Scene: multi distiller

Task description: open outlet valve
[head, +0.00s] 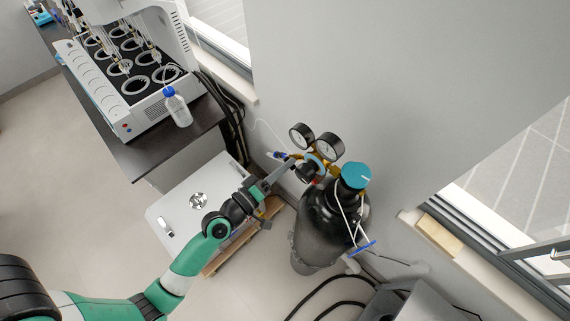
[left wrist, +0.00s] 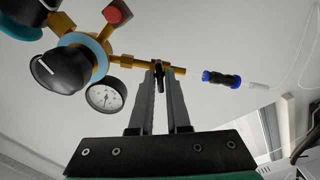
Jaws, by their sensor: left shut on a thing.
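A black gas cylinder (head: 318,232) stands by the wall, with a brass regulator and two round gauges (head: 329,147) at its top. In the left wrist view the regulator shows a large black knob (left wrist: 62,70), a gauge (left wrist: 106,96) and a brass outlet pipe (left wrist: 136,63). My left gripper (head: 290,166) reaches the regulator from the left. In the left wrist view its fingertips (left wrist: 160,78) are closed on the small black outlet valve handle (left wrist: 159,70) on that pipe. The fingers hide part of the handle. My right gripper is not in view.
A blue and black hose connector (left wrist: 221,78) lies just beyond the pipe's end. A teal cap (head: 356,176) tops the cylinder. A white cabinet (head: 178,213) and a dark bench (head: 160,150) with the distiller (head: 150,105) stand to the left. A window sill is at right.

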